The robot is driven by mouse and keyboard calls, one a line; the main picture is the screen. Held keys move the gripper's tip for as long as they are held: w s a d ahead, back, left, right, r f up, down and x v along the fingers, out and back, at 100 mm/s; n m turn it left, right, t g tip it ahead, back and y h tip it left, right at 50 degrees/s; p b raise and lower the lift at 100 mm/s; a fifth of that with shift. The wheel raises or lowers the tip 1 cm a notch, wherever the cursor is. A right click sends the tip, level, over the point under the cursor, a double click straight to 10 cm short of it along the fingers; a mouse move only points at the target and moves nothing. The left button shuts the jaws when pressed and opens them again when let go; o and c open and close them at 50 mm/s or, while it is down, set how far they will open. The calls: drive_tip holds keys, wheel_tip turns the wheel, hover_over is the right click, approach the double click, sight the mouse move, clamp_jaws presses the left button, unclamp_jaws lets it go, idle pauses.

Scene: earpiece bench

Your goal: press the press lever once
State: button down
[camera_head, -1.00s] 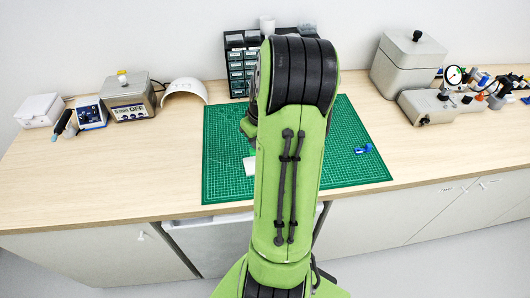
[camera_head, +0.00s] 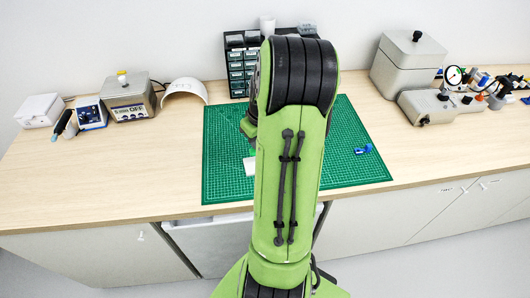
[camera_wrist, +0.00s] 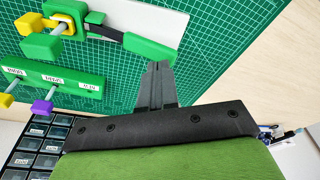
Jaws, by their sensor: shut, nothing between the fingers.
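In the wrist view, the press lever (camera_wrist: 150,48) is a thick green grip on a dark arm. The arm runs left to a green and yellow mechanism (camera_wrist: 60,25) on the green cutting mat. My gripper (camera_wrist: 159,68) is shut and empty, its dark fingertips right at the lower edge of the green grip. I cannot tell whether they touch it. In the head view my own arm hides the gripper and the lever.
A green block (camera_wrist: 60,78) with labels and coloured pins lies beside the lever. A dark drawer cabinet (camera_wrist: 38,140) stands near it and shows behind the mat (camera_head: 225,180) in the head view. A small blue piece (camera_head: 363,149) lies on the mat. Bench devices stand at both sides.

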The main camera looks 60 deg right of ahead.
idle(0.4)
drive_tip(key=shift+f+b, duration=1.4)
drive_tip(key=shift+f, duration=0.2)
wheel_tip(320, 180, up, 8)
drive_tip(key=p, duration=0.6)
drive_tip(key=shift+r+p, duration=0.15)
drive_tip(key=shift+p, duration=0.2)
